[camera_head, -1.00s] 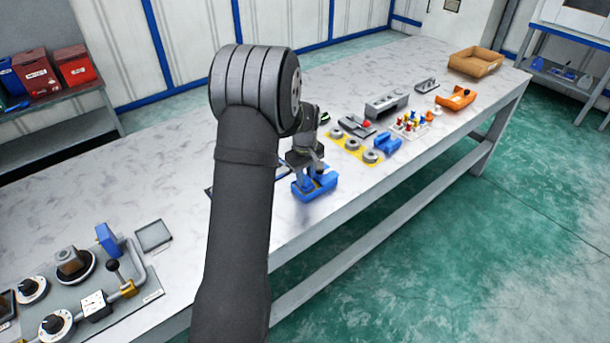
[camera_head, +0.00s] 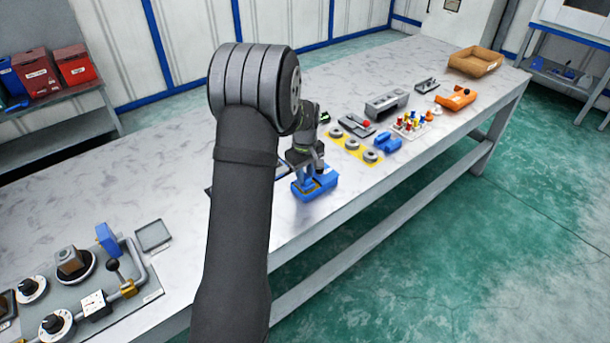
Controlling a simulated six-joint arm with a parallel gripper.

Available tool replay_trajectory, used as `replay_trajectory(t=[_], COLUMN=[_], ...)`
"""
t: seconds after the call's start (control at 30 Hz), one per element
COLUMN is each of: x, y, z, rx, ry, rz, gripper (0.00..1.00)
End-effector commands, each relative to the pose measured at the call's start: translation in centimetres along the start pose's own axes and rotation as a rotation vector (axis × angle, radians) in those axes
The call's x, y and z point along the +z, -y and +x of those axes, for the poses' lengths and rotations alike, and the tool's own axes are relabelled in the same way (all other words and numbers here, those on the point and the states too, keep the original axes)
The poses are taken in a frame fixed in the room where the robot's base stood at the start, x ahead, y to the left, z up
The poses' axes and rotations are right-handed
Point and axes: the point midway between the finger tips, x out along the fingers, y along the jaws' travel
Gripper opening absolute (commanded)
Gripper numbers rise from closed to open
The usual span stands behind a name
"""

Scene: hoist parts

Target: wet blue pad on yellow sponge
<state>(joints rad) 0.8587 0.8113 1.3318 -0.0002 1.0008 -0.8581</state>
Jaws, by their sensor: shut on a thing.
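My gripper (camera_head: 309,175) points down over a small blue tray (camera_head: 325,187) near the table's front edge. It is shut on a blue piece, likely the blue pad, which stands upright below the jaws and reaches down into the tray. Only a sliver of yellow, likely the yellow sponge, shows inside the tray. The pad's lower face is hidden, so I cannot tell whether it touches the sponge. My arm covers the area left of the tray.
Right of the tray are a yellow strip with grey rings (camera_head: 353,144), a blue part (camera_head: 388,143), a rack of coloured pegs (camera_head: 410,127) and an orange part (camera_head: 456,98). A cardboard box (camera_head: 475,62) stands at the far end. A control panel (camera_head: 125,303) lies front left.

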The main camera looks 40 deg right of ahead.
Motion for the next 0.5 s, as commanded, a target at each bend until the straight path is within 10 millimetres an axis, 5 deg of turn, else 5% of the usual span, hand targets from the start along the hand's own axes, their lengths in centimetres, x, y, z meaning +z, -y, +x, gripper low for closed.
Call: replay_trajectory(t=[0.5], x=[0.0], y=[0.0], z=[-4.4], rx=[0.002], ry=[-0.002], rz=[0.000], gripper=[0.03])
